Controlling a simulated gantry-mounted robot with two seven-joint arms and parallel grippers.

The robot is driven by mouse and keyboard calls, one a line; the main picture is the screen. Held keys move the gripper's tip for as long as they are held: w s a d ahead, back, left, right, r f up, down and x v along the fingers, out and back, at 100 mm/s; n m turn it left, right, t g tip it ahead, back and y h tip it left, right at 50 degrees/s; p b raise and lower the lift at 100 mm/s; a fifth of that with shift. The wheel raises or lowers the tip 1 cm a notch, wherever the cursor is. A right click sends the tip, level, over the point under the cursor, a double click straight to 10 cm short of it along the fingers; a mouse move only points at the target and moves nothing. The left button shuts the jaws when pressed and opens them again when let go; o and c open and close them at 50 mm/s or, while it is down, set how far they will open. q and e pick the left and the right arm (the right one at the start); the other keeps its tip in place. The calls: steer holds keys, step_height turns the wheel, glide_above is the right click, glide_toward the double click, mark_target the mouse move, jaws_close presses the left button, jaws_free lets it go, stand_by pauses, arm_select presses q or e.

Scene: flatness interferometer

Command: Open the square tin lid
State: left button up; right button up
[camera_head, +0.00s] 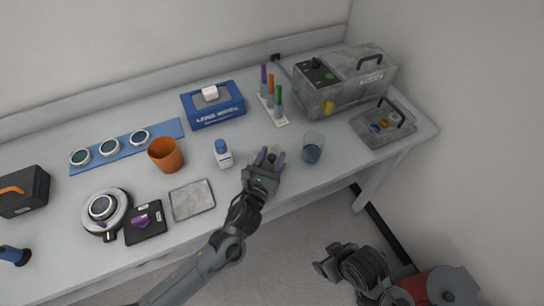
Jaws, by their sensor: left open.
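A square grey box (366,126) with a handle on top sits at the right end of the table, with small coloured pieces showing in it. A flat grey square (192,200) lies near the front edge; I cannot tell which of the two is the square tin, nor whether a lid is raised. My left gripper (268,156) is open over the front middle of the table, right of the flat square and well left of the handled box. My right gripper (322,266) hangs in front of the table, away from both; its jaws are unclear.
A blue-capped white bottle (223,154) and a glass (313,148) stand close on either side of my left gripper. Behind are a blue box (212,107), a tube rack (282,122) and a large grey instrument (345,85). An orange cup (165,155) stands left.

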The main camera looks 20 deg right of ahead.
arm_select(q)
steer(key=shift+w+d, duration=0.25)
jaws_close()
